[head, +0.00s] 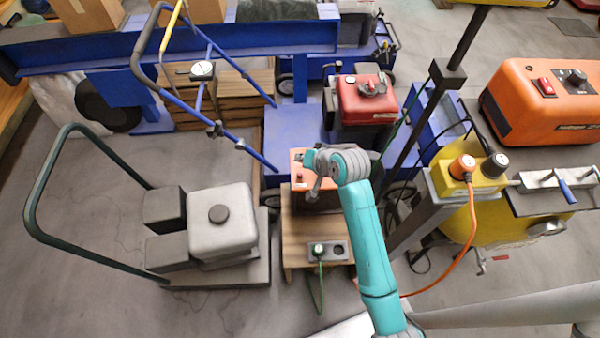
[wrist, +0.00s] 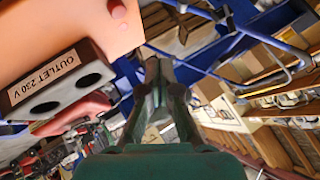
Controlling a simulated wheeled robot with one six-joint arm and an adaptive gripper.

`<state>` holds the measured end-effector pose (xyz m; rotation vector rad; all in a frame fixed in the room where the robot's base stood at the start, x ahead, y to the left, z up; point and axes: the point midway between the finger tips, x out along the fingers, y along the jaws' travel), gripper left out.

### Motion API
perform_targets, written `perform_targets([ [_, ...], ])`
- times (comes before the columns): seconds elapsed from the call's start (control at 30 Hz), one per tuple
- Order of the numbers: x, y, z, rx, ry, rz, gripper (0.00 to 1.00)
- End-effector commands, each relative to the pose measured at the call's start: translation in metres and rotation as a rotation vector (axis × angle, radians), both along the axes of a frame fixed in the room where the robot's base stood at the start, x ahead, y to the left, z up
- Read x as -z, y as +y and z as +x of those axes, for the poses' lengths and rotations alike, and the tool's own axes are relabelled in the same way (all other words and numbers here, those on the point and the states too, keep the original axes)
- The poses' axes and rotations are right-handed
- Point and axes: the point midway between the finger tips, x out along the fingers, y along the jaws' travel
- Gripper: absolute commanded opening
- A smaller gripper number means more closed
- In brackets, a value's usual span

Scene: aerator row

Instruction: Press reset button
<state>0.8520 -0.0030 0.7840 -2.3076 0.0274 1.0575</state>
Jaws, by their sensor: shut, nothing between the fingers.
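An orange housing (head: 299,156) stands on a wooden stand in the middle of the head view, partly hidden by my arm. It fills the upper left of the wrist view (wrist: 60,40). A small round red button (wrist: 118,9) shows on it near the top edge there; I see no label reading reset. A black panel marked "OUTLET 230 V" (wrist: 62,80) with two dark round holes is on the same housing. My gripper (wrist: 158,68) is shut and empty, beside the housing and pointing past it.
A grey engine on a green-handled cart (head: 222,222) stands left. A yellow machine (head: 470,180) with an orange cable and another orange unit (head: 530,100) stand right. Blue tube handles rise behind.

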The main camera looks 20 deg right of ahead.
Motion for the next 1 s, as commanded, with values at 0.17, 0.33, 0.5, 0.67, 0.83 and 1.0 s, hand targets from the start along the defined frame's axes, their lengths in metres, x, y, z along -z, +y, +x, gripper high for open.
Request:
perform_targets([
  [0.17, 0.024, 0.000, -0.001, 0.000, 0.003, 0.001, 0.00],
  [0.33, 0.042, 0.000, 0.000, 0.000, 0.002, 0.001, 0.00],
  [0.5, 0.052, 0.000, 0.000, 0.001, 0.002, 0.000, 0.00],
  [0.67, 0.055, 0.000, 0.000, 0.001, 0.001, -0.001, 0.00],
  [0.83, 0.055, 0.000, 0.000, 0.001, -0.001, 0.000, 0.00],
  [1.0, 0.055, 0.000, 0.000, 0.000, 0.000, 0.000, 0.00],
])
